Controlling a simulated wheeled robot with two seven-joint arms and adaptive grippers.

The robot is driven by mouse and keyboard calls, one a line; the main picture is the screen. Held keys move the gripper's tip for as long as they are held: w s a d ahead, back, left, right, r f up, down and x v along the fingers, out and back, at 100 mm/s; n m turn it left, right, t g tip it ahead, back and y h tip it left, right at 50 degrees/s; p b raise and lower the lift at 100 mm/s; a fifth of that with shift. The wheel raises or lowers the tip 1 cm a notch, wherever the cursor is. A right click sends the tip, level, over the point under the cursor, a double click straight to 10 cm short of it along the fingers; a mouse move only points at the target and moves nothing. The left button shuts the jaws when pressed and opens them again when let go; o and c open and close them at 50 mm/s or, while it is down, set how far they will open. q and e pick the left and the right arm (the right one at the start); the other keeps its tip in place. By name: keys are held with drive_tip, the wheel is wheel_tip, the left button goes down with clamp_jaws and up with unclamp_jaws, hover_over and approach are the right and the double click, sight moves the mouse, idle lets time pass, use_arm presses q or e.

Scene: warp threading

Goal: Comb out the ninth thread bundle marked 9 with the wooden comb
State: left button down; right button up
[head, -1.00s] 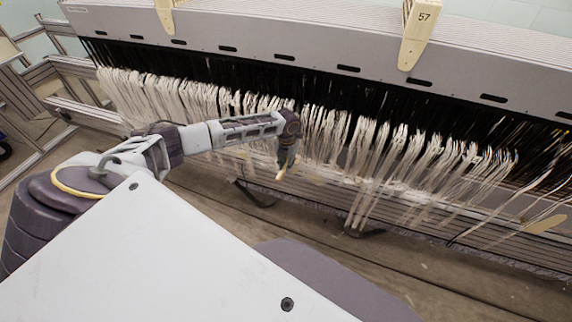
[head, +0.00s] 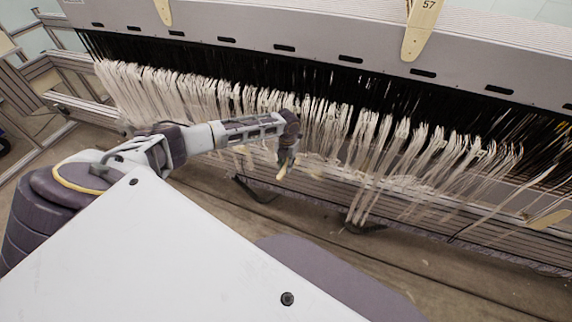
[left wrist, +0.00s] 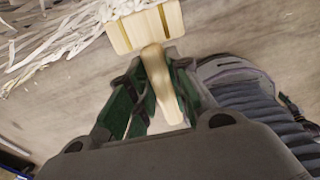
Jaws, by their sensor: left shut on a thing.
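The wooden comb (left wrist: 147,30) shows in the left wrist view, its pale handle (left wrist: 158,80) between the green-padded fingers of my left gripper (left wrist: 155,95). The gripper is shut on the handle, and the comb's wide head points away from it. In the head view my left gripper (head: 286,158) hangs in front of the white thread bundles (head: 322,128), near the middle of the row. The comb's teeth are hard to make out there. White threads also show at the upper left of the left wrist view (left wrist: 45,35), beside the comb head. I cannot read a number 9 on any bundle. My right gripper is not in view.
The grey loom beam (head: 300,35) runs across the top with black warp threads (head: 230,70) below it. A tag marked 57 (head: 421,25) hangs on it. Slatted rails lie behind the bundles. The brown floor (head: 400,265) in front is clear.

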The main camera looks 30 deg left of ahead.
sight(283, 171)
use_arm(q)
drive_tip(key=shift+a+f+b, duration=0.25)
drive_tip(key=shift+f+b, duration=0.05)
drive_tip(key=shift+f, duration=0.55)
drive_tip(key=shift+w+f+b, duration=0.15)
drive_tip(key=shift+f+b, duration=0.4)
drive_tip(key=shift+f, duration=0.4)
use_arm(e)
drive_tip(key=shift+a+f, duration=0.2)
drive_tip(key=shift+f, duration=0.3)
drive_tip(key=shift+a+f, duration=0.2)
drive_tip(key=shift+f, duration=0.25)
use_arm(q)
drive_tip(key=shift+d, duration=0.1)
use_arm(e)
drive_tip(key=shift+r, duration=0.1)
use_arm(q)
drive_tip(key=shift+s+d+p, duration=0.15)
drive_tip(key=shift+s+p, duration=0.35)
drive_tip(key=shift+p, duration=0.35)
drive_tip(key=shift+s+d+p, duration=0.15)
drive_tip(key=shift+s+p, duration=0.35)
drive_tip(key=shift+s, duration=0.1)
drive_tip(key=shift+s+d+p, duration=0.2)
drive_tip(key=shift+s+p, duration=0.4)
drive_tip(key=shift+s, duration=0.25)
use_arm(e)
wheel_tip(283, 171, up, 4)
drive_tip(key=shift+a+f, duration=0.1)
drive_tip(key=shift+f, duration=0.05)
